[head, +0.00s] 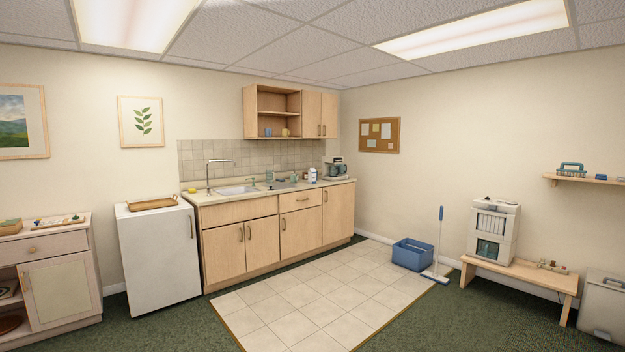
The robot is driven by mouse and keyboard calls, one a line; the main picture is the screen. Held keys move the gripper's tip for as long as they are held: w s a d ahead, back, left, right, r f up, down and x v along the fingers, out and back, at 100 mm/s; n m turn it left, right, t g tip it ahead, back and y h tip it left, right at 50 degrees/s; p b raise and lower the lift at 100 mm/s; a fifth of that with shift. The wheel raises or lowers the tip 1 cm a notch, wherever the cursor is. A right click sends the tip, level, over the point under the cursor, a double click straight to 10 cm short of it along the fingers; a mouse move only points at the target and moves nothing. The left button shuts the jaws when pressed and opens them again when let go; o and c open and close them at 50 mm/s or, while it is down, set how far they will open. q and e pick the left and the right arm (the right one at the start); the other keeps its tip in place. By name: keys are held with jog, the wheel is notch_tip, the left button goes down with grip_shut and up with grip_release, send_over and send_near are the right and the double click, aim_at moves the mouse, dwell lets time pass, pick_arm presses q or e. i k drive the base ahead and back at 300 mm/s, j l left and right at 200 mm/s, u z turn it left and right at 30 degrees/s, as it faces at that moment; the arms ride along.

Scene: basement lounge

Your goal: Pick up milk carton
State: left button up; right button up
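I cannot make out a milk carton for sure anywhere in the head view. A small white container (312,175) stands upright on the kitchen counter (228,196), right of the sink; it is too small to tell what it is. The white fridge (160,257) left of the counter is shut, so its inside is hidden. Neither of my grippers is in view.
A wicker tray (152,203) lies on the fridge. A blue bin (412,254) and a mop (437,250) stand by the right wall, near a low wooden bench (515,277). The tiled floor (320,295) before the counter is clear.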

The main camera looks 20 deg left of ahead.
aim_at(311, 173)
jog(key=i+l+z, duration=0.3)
jog(key=i+l, duration=0.5)
jog(key=l, duration=0.15)
jog(key=i+u, duration=0.4)
jog(key=i+l+u, duration=0.15)
jog(key=i+u, duration=0.25)
jog(key=i, duration=0.15)
jog(key=i+l+u, duration=0.4)
jog(key=i+j+u, duration=0.4)
jog(key=i, duration=0.45)
jog(key=i+u, duration=0.4)
jog(key=i, duration=0.5)
jog(key=i+l+u, duration=0.15)
jog(key=i+u, duration=0.3)
jog(key=i, duration=0.45)
jog(key=i+j+z, duration=0.15)
jog(key=i, duration=0.4)
jog(key=i+j+z, duration=0.2)
jog(key=i, duration=0.3)
jog(key=i+j+z, duration=0.15)
jog(key=i, duration=0.4)
jog(key=k+l, duration=0.1)
